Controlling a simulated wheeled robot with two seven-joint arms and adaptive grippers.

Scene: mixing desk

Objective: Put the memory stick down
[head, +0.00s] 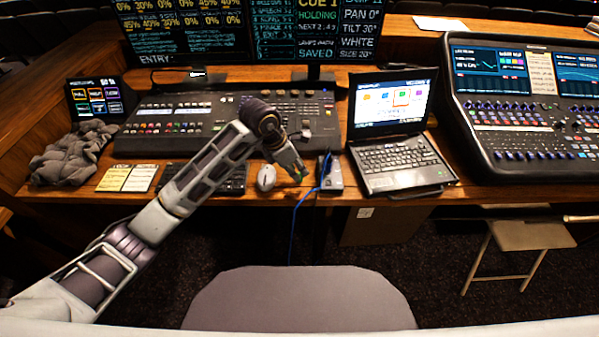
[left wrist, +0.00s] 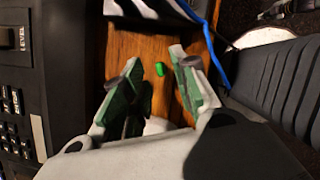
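The memory stick (left wrist: 160,69) is a small green piece on the bare wood of the desk in the left wrist view. My left gripper (left wrist: 146,78) is open, with one green-padded finger on each side of the stick and visible gaps to both. In the head view my left gripper (head: 299,176) points down at the desk's front strip, between the mouse and a small grey box; the stick cannot be clearly told apart from the green finger pads there. My right gripper is not in view.
The white mouse (head: 266,177) lies just left of the gripper. The grey box (head: 331,174) with a blue cable (head: 297,222) is just right, then an open laptop (head: 397,158). The lighting console (head: 200,122) stands behind. A chair (head: 300,298) stands in front.

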